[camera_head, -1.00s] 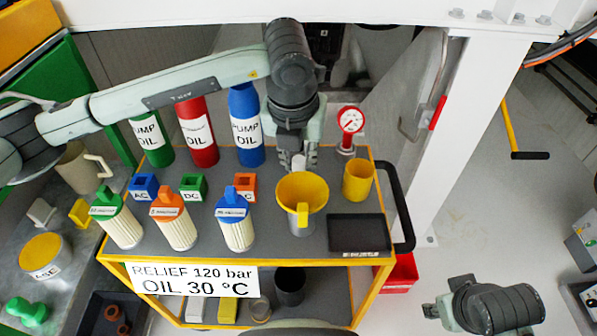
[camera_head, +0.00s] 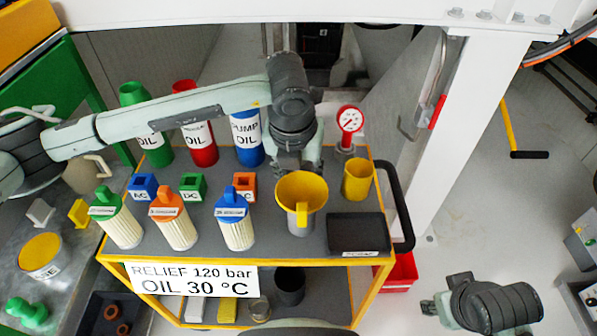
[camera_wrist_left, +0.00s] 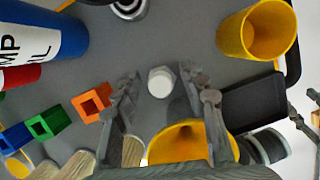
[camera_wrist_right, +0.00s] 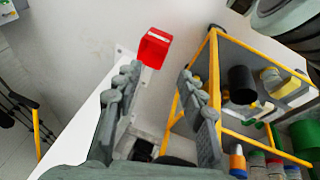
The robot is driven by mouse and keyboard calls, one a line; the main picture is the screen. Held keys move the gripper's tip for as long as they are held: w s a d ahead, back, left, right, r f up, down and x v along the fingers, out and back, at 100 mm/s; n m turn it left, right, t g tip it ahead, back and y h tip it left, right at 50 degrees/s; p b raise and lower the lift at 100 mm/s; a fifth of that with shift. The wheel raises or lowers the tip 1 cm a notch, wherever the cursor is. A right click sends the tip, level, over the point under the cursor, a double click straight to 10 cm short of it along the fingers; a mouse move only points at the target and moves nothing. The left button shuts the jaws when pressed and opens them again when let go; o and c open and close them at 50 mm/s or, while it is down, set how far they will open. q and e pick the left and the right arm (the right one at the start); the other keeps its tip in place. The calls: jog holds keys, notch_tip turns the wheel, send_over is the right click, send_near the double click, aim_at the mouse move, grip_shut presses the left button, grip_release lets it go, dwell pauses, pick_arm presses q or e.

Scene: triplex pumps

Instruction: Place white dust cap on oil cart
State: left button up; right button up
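The white dust cap (camera_wrist_left: 161,81) stands on the grey top of the oil cart (camera_wrist_left: 190,25), between and apart from my left fingers in the left wrist view. In the head view it is hidden behind my left gripper (camera_head: 299,165). My left gripper is open with nothing between its pads (camera_wrist_left: 160,75); the yellow funnel (camera_head: 302,192) is close beside it. The oil cart also shows in the head view (camera_head: 275,240). My right gripper (camera_wrist_right: 160,75) is open and empty, off to the right of the cart.
Green, red and blue oil bottles (camera_head: 247,138) stand at the cart's back. Orange, green and blue square holders (camera_head: 193,187) and several filters (camera_head: 235,220) stand at left. A yellow cup (camera_head: 358,180), gauge (camera_head: 349,125) and black tray (camera_head: 358,233) are at right.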

pick_arm(q)
jog(key=v, duration=1.2)
jog(key=shift+r, duration=0.1)
dwell(0.6)
